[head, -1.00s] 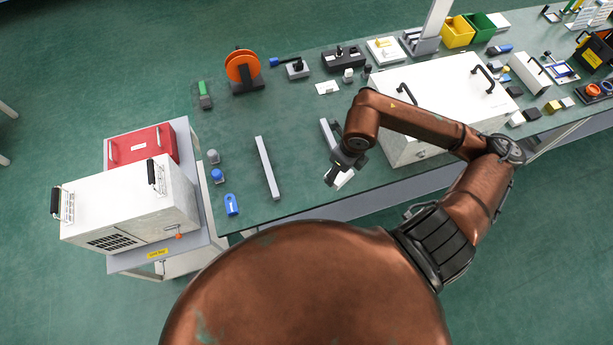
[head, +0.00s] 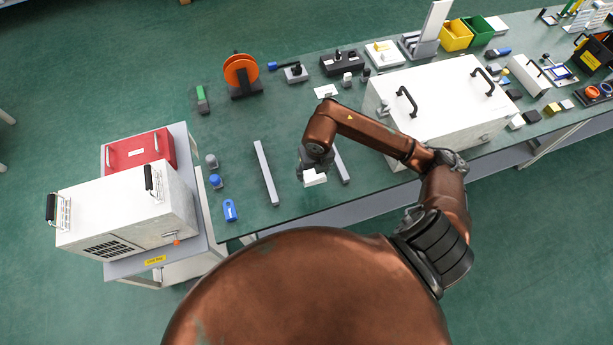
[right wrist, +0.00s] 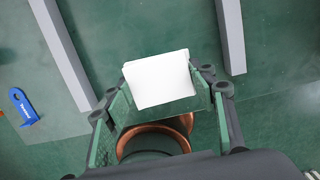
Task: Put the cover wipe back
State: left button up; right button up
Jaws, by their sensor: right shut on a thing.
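The cover wipe, a flat white piece (head: 314,178), is between the fingers of my right gripper (head: 311,170). In the right wrist view the wipe (right wrist: 160,80) fills the gap between the green-lined fingers and stands out past their tips. The gripper is shut on it. It is over the green bench top, between two grey bars, the left bar (head: 266,172) and the right bar (head: 341,162), and closer to the right one. Whether the wipe touches the bench, I cannot tell. My left gripper is not in view.
A large white box cover with black handles (head: 440,98) stands to the right. A blue tag (head: 230,211) and a blue-topped knob (head: 216,181) lie at the left end. A white card (head: 326,91) lies farther back. The bench between the bars is otherwise clear.

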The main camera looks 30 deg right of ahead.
aim_at(308, 173)
jog(key=shift+w+a+f, duration=0.25)
jog(key=shift+w+f, duration=0.25)
jog(key=shift+f, duration=0.15)
jog(key=shift+w+a+f, duration=0.25)
jog(key=shift+w+f, duration=0.2)
jog(key=shift+f, duration=0.15)
jog(key=shift+w+f, duration=0.15)
jog(key=shift+f, duration=1.6)
jog(key=shift+f, duration=0.1)
jog(key=o, duration=1.1)
jog(key=shift+r, duration=0.3)
jog(key=r, duration=0.4)
jog(key=s+r, duration=0.1)
jog(key=r, duration=0.6)
jog(key=shift+s+a+r+p, duration=0.2)
jog(key=shift+r+p, duration=0.1)
